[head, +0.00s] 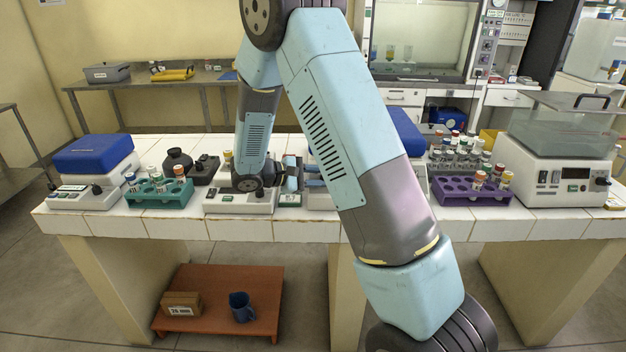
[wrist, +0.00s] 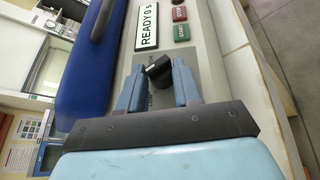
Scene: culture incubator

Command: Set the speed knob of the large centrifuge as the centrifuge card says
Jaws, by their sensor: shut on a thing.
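The large centrifuge has a blue lid (head: 407,132) and a pale body, mostly hidden behind my arm in the head view. In the wrist view its blue lid (wrist: 88,65) is at the left, and its front panel shows a display (wrist: 146,25) reading "READY 0 s". Its black speed knob (wrist: 158,68) has a white pointer mark. My gripper (wrist: 157,82) is shut on the knob, with one finger on each side. In the head view my gripper (head: 316,175) reaches right toward the panel. The knob's scale is mostly covered by the fingers. I cannot make out the centrifuge card.
A red button (wrist: 179,13) and a green button (wrist: 182,32) sit near the knob. A teal tube rack (head: 160,195) and a smaller blue-lidded centrifuge (head: 93,155) stand left. A purple rack (head: 470,194) and a water bath (head: 560,140) stand right. The bench front edge is close.

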